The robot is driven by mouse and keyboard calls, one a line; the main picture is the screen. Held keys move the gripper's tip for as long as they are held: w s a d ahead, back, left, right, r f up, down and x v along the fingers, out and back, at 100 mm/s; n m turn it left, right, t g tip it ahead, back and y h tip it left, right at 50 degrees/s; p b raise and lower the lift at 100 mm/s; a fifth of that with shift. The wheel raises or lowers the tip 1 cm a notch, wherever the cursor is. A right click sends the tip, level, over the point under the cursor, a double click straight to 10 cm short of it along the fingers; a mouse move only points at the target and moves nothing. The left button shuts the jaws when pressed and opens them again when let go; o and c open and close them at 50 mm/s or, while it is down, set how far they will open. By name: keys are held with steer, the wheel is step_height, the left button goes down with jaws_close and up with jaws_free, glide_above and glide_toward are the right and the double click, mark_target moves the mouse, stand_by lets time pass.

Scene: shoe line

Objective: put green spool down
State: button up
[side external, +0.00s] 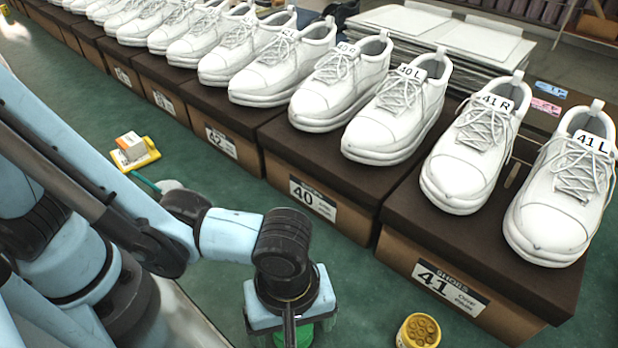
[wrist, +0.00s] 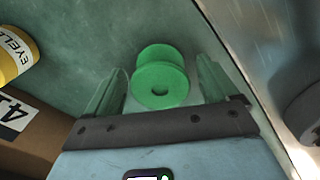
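The green spool (wrist: 160,76) shows in the wrist view between the two green fingers of my gripper (wrist: 160,65). A narrow gap shows on each side of it, so the fingers look open and apart from it. The spool seems to stand on the green bench top, though its underside is hidden. In the side view, my gripper (side external: 290,310) points down at the bottom edge of the picture.
A yellow tub of eyelets (side external: 418,331) stands right of my gripper; it also shows in the wrist view (wrist: 12,52). Brown shoeboxes (side external: 318,203) topped with white shoes line the back. A yellow tray (side external: 134,156) with a small box lies at left. Green bench (side external: 360,290) is clear between.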

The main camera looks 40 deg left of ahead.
steer(key=shift+r, duration=0.1)
step_height(320, 180, up, 12)
steer(key=w+a+m+t, duration=0.3)
steer(key=w+a+m, duration=0.2)
steer(key=a, duration=0.8)
steer(key=w+a+m+t, duration=0.4)
steer(key=w+a+m, duration=0.2)
steer(key=a, duration=0.7)
steer(key=shift+w+a+r, duration=0.15)
steer(key=shift+w+r, duration=0.25)
steer(key=shift+w, duration=0.15)
